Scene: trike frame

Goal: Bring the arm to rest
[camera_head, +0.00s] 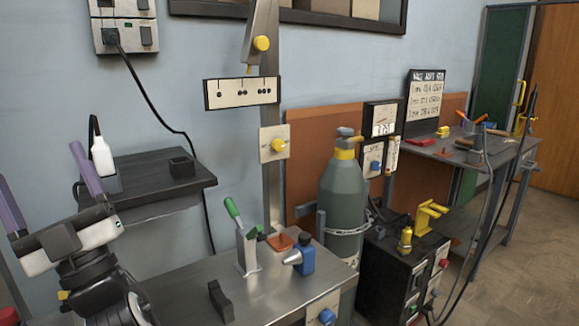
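My gripper (39,165) is at the left of the head view, with a pale crossbar and two purple fingers pointing up. The fingers are wide apart and nothing shows between them. My dark wrist below it is partly cut off by the lower left edge of the picture. The gripper appears in front of the wall and to the left of a dark shelf (140,192); I cannot tell its exact distance from the shelf.
A metal bench (200,293) carries a green-handled clamp (246,245), a blue bottle (304,256) and a black bracket (220,300). A white bottle (102,155) is near my fingers. Beyond stand a gas cylinder (343,200), a black machine (388,280) and another table (470,155). Floor shows at right.

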